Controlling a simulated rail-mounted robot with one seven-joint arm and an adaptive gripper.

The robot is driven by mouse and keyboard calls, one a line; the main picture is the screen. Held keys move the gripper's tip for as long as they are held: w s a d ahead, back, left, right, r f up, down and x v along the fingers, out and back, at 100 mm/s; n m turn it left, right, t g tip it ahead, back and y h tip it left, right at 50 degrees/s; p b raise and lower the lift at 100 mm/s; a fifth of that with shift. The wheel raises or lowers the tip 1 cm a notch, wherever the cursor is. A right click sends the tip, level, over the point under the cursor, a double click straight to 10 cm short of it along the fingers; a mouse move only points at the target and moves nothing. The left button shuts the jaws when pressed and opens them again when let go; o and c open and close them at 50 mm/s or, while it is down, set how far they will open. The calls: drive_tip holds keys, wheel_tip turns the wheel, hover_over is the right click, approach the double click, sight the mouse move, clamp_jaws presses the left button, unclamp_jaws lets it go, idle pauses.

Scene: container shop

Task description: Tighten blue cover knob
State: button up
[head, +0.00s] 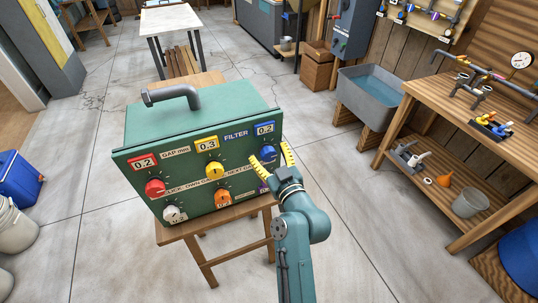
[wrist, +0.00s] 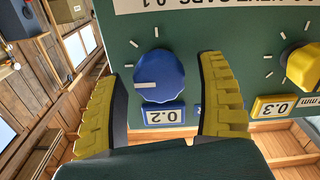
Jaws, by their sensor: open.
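The blue cover knob (head: 264,155) is at the upper right of the green box's front panel (head: 190,190), below a blue 0.2 label (head: 265,128). My gripper (head: 270,153) is open in front of the panel, one yellow-padded finger at each side of the knob. In the wrist view, the ribbed blue knob (wrist: 160,72) lies between the two fingers, with visible gaps on both sides. Its white pointer line points left in that view. The gripper holds nothing. How far the fingertips are from the panel is hard to tell.
Red (head: 155,187), yellow (head: 214,170), white (head: 174,214) and orange (head: 222,198) knobs share the panel. My gripper covers part of its lower right. The box, with a grey pipe handle (head: 172,94), stands on a wooden stand (head: 228,240). A workbench (head: 440,105) is at right.

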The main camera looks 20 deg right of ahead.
drive_tip(key=shift+c, duration=0.3)
drive_tip(key=shift+s, duration=0.1)
drive_tip(key=c, duration=1.1)
drive_tip(key=shift+c, duration=0.2)
drive_tip(key=shift+f+m, duration=0.1)
drive_tip(key=shift+m, duration=0.5)
drive_tip(key=m, duration=0.3)
drive_tip(key=shift+m+p, duration=0.3)
drive_tip(key=shift+d+m+p, duration=0.1)
drive_tip(key=shift+m+p, duration=0.35)
drive_tip(key=shift+m, duration=1.45)
